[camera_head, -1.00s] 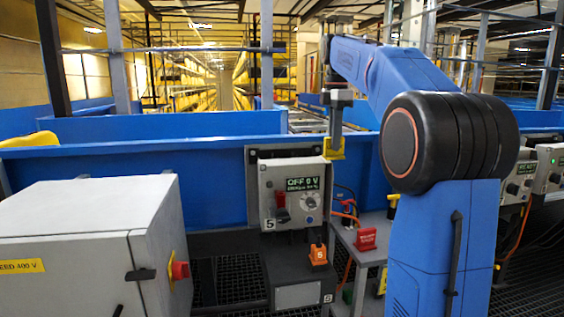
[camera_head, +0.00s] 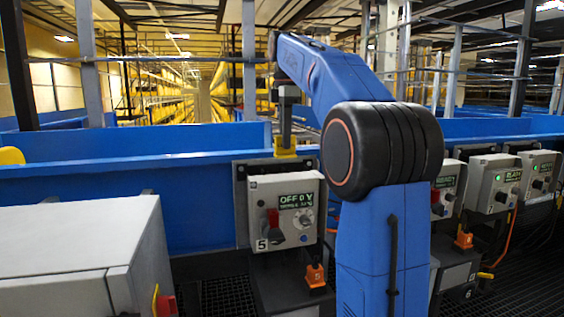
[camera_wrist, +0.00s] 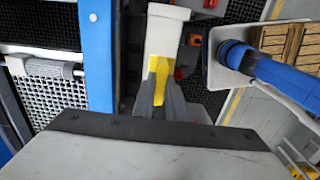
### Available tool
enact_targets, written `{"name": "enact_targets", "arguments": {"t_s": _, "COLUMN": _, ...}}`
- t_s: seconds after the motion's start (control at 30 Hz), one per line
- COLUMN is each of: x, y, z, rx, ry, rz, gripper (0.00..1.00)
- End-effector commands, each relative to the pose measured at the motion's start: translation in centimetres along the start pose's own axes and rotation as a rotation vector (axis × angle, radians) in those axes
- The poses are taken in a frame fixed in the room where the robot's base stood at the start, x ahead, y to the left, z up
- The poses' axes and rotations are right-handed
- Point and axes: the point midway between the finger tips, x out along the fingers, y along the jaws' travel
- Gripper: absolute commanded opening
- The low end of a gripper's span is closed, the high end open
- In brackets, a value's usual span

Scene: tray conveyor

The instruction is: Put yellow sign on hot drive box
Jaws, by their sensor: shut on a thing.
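My gripper (camera_head: 285,142) hangs pointing down and is shut on the yellow sign (camera_head: 286,153). The sign is just above the top of a grey drive box (camera_head: 262,190) marked 5. That box's display reads OFF 0 V, with smaller text I cannot read clearly; a red switch and a knob are on its front. In the wrist view the yellow sign (camera_wrist: 160,66) is in front of my gripper (camera_wrist: 158,92), over the pale box top (camera_wrist: 165,25). I cannot tell whether the sign touches the box.
More drive boxes with lit displays (camera_head: 494,184) stand to the right. A blue conveyor wall (camera_head: 120,185) runs behind. A large grey cabinet (camera_head: 60,235) stands at the front left.

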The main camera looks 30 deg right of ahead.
Motion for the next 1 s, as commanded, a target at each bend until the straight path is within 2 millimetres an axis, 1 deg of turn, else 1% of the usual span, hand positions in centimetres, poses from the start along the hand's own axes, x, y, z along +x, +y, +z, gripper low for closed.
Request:
{"name": "enact_targets", "arguments": {"t_s": 0.03, "x": 0.8, "y": -0.1, "z": 0.0, "rx": 0.000, "ry": 0.000, "rz": -0.002, "gripper": 0.00}}
{"name": "enact_targets", "arguments": {"t_s": 0.1, "x": 1.5, "y": -0.1, "z": 0.0, "rx": 0.000, "ry": 0.000, "rz": -0.001, "gripper": 0.00}}
{"name": "enact_targets", "arguments": {"t_s": 0.27, "x": 2.6, "y": 0.0, "z": 0.0, "rx": -0.001, "ry": 0.000, "rz": -0.001, "gripper": 0.00}}
{"name": "enact_targets", "arguments": {"t_s": 0.4, "x": 4.5, "y": -0.1, "z": 0.0, "rx": -0.001, "ry": 0.000, "rz": -0.003, "gripper": 0.00}}
{"name": "enact_targets", "arguments": {"t_s": 0.5, "x": 5.5, "y": -0.1, "z": 0.0, "rx": -0.001, "ry": 0.000, "rz": -0.002, "gripper": 0.00}}
{"name": "enact_targets", "arguments": {"t_s": 0.6, "x": 5.9, "y": 0.0, "z": 0.0, "rx": -0.001, "ry": 0.000, "rz": 0.001, "gripper": 0.00}}
{"name": "enact_targets", "arguments": {"t_s": 0.87, "x": 6.0, "y": 0.0, "z": 0.0, "rx": -0.001, "ry": 0.000, "rz": 0.000, "gripper": 0.00}}
{"name": "enact_targets", "arguments": {"t_s": 1.0, "x": 6.3, "y": 0.0, "z": 0.0, "rx": -0.001, "ry": 0.000, "rz": 0.000, "gripper": 0.00}}
